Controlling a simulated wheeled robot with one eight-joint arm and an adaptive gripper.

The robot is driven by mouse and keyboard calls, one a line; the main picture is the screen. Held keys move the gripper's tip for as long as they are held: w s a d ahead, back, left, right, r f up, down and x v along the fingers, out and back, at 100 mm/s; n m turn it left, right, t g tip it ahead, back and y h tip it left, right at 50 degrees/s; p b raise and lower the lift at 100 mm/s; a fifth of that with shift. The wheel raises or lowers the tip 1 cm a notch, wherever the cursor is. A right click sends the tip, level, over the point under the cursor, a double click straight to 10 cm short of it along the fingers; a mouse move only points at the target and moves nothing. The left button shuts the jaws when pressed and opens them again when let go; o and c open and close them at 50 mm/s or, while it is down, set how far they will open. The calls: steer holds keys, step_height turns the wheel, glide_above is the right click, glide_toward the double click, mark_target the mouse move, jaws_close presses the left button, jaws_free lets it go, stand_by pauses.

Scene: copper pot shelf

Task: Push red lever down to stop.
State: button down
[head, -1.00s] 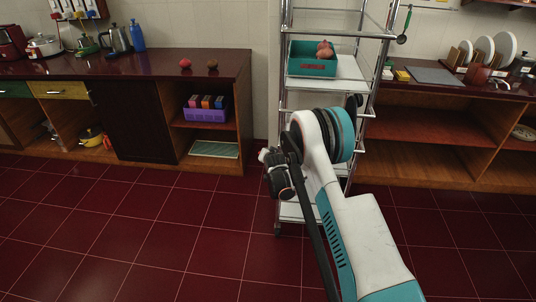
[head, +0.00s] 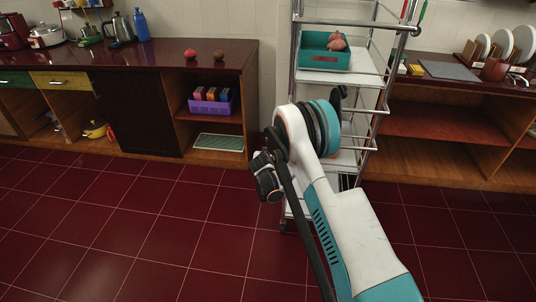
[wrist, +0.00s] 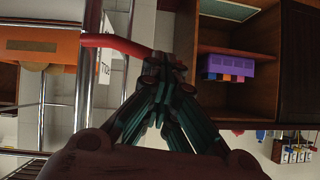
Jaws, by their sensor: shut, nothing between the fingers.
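A red curved bar (wrist: 112,42), which looks like the red lever, shows in the wrist view at the upper left, running from a metal post toward my fingertips. Its far end is by the fingers, and I cannot tell whether they touch. My gripper (wrist: 162,75) is shut and empty, with its fingertips together in the middle of that view. In the head view my arm stands in front of the metal rack, and the lever cannot be made out there.
The metal rack (head: 299,80) holds a teal bin (head: 325,59). In the wrist view an orange panel (wrist: 40,45) lies left of the red bar. A wooden cabinet with a purple basket (head: 210,107) stands left of the rack. The tiled floor at front left is clear.

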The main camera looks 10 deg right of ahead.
steer(key=shift+w+a+f, duration=0.1)
steer(key=shift+a+f, duration=0.15)
steer(key=shift+f, duration=0.5)
stand_by(0.5)
